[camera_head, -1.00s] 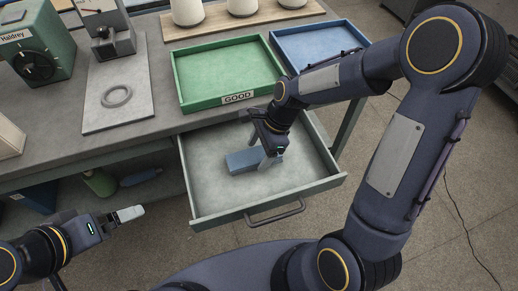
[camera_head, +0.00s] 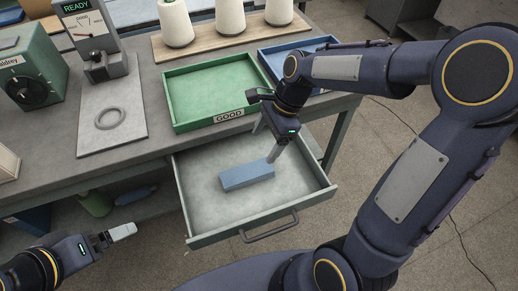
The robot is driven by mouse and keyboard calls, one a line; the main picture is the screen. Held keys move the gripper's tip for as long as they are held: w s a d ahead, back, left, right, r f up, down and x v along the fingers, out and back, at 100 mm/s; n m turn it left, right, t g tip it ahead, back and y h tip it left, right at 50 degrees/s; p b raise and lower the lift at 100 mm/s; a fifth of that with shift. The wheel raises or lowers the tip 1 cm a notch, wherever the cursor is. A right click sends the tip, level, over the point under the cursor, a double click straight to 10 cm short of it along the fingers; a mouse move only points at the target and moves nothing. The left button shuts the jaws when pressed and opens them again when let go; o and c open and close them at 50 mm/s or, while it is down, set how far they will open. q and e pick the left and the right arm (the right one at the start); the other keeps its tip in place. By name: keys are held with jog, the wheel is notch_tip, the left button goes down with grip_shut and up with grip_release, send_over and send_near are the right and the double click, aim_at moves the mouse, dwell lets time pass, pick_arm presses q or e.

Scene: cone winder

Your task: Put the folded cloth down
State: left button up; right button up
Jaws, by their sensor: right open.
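The folded cloth (camera_head: 247,174) is a blue-grey block lying flat on the floor of the open drawer (camera_head: 205,200). My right gripper (camera_head: 264,146) is above the drawer, over the far right end of the cloth. Its fingers are apart and hold nothing. One fingertip looks close to the cloth's right end; I cannot tell if it touches. My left gripper (camera_head: 124,232) is at the lower left, left of the drawer and far from the cloth. Only one pale fingertip shows clearly there, so its opening is unclear.
A green tray labelled GOOD (camera_head: 215,90) and a blue tray (camera_head: 300,50) stand on the bench above the drawer. A READY gauge (camera_head: 95,40), a grey ring (camera_head: 110,117) and yarn cones (camera_head: 228,16) are also on the bench. The drawer floor around the cloth is clear.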

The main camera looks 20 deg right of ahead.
pick_arm(q)
jog(key=shift+r, duration=0.1)
pick_arm(e)
jog(key=s+d+r+n+t, duration=0.1)
jog(key=s+r+n+t, duration=0.1)
jog(key=s+n, duration=0.6)
jog(key=s+d+r+n+t, duration=0.2)
jog(key=s+r+n+t, duration=0.1)
jog(key=s+n, duration=0.5)
jog(key=shift+s+d+r+t+h, duration=0.15)
jog(key=shift+d+r+t+h, duration=0.15)
jog(key=shift+r+t+h, duration=0.1)
pick_arm(q)
jog(key=shift+r, duration=0.1)
